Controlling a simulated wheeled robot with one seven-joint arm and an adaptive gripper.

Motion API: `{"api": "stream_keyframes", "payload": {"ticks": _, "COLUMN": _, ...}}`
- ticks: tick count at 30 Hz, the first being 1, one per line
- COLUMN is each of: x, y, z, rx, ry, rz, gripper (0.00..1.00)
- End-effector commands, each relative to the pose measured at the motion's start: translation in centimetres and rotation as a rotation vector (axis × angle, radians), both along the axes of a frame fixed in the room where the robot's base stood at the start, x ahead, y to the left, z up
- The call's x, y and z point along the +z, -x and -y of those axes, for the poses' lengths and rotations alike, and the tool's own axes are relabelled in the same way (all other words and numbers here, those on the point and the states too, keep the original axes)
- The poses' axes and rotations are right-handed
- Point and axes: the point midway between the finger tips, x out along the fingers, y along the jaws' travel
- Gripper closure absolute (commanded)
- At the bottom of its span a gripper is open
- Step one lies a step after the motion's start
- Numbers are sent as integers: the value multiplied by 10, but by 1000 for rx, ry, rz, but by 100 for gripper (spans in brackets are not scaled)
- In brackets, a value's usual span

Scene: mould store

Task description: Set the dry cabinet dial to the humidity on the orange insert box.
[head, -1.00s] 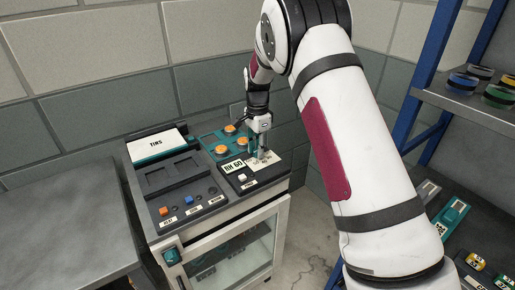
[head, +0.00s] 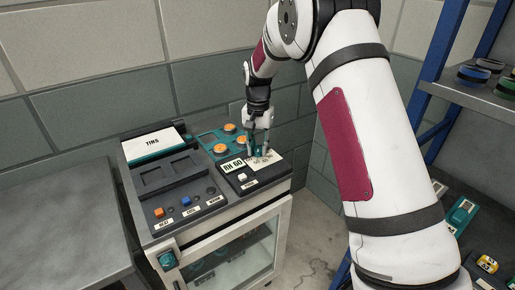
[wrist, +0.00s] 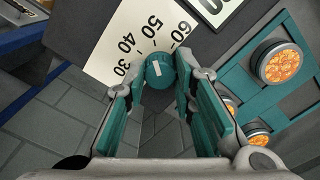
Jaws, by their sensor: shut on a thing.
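The dial (wrist: 160,70) is a round teal knob with a white mark, in the wrist view. It sits beside a white scale card (wrist: 128,38) reading 30, 40, 50 and 60. The mark's exact reading is unclear. My gripper (wrist: 160,82) has its teal fingers on either side of the dial, shut on it. In the head view my gripper (head: 259,153) points down at the cabinet top and hides the dial. The dry cabinet (head: 202,243) has a glass door. I cannot make out the orange insert box.
An "RH 60" plate (head: 233,166) lies left of the scale card. Orange-topped jars (head: 221,148) stand behind it on a teal tray. A "TINS" box (head: 153,144) and a panel with buttons (head: 186,212) are further left. A blue-framed shelf (head: 433,85) stands at right.

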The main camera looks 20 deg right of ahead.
Motion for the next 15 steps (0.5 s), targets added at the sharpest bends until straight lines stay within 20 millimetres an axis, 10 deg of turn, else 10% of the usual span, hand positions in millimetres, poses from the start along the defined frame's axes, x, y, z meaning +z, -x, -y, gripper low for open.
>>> {"api": "stream_keyframes", "payload": {"ticks": 15, "x": 0, "y": 0, "z": 0, "rx": 447, "ry": -1, "rz": 1, "gripper": 100}}
